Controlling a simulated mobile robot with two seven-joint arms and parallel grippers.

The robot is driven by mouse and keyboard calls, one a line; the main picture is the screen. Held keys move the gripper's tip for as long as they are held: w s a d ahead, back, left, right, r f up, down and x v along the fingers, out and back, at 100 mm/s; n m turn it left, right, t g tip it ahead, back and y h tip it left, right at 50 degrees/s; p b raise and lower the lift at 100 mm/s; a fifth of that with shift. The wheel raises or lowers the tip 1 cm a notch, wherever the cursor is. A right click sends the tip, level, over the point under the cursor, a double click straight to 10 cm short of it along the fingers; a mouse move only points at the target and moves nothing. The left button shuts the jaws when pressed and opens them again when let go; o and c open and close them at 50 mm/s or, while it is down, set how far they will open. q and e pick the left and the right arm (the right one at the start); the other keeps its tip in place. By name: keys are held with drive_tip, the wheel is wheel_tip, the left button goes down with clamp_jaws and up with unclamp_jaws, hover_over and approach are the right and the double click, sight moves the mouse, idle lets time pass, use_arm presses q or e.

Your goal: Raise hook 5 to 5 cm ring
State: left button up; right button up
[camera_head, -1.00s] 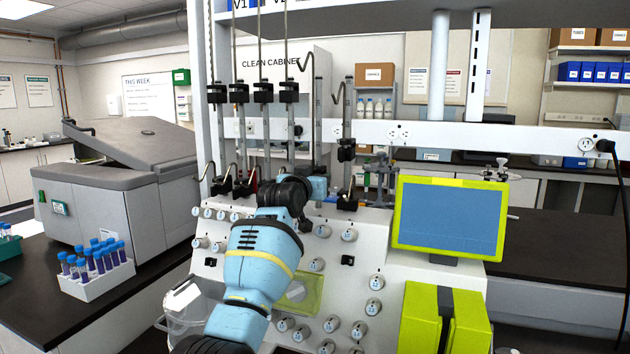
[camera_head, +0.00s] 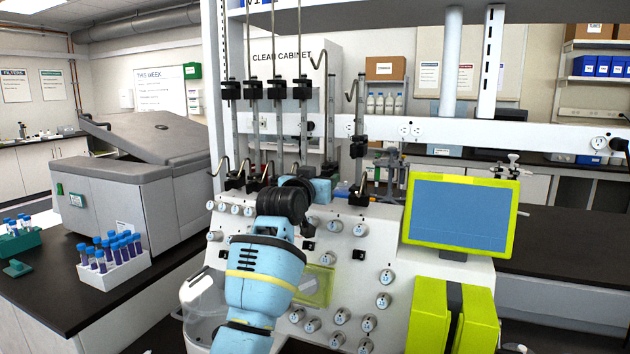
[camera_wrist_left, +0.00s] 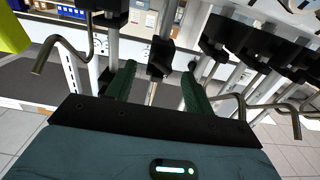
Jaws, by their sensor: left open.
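Several upright rods with black clamps stand in a row on the white cell processor (camera_head: 345,255). No numbers or ring marks are readable, so I cannot tell which hook is hook 5. My left gripper (camera_head: 322,183) is low among the rods in the head view, its fingertips hidden. In the left wrist view its green fingers (camera_wrist_left: 158,73) are open, with a rod and black clamp (camera_wrist_left: 160,56) seen between them, not gripped. My right gripper is out of view.
Bent hooks flank my fingers in the left wrist view, one at left (camera_wrist_left: 62,48) and one at right (camera_wrist_left: 270,108). More black clamps (camera_wrist_left: 225,34) crowd the right. A yellow-framed screen (camera_head: 460,215) stands right of the rods, and a tube rack (camera_head: 118,268) at left.

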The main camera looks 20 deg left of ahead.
use_arm(q)
drive_tip(key=shift+s, duration=1.1)
